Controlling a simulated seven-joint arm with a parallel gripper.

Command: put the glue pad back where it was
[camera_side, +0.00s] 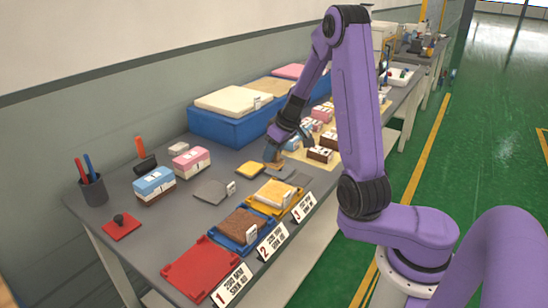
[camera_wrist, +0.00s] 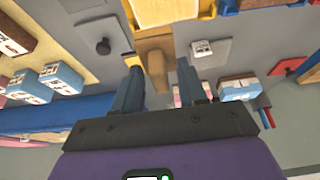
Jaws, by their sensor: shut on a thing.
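My gripper (camera_side: 273,157) is low over the grey table, just beyond the small yellow and grey pads. In the wrist view, its two blue fingers (camera_wrist: 158,66) stand on either side of a tan block with a narrower upright part, which I take to be the glue pad (camera_wrist: 154,48). The gripper is shut on it. In the side view only a small tan part of it (camera_side: 276,167) shows under the fingers. I cannot tell whether its underside touches the table.
A yellow pad (camera_side: 249,169) lies close left of my gripper; grey pads (camera_side: 212,192) (camera_side: 299,178) lie nearby. Numbered trays (camera_side: 200,268) line the front edge. A blue bin with mattress blocks (camera_side: 220,125) stands behind. Small layered blocks (camera_side: 320,154) sit to the right.

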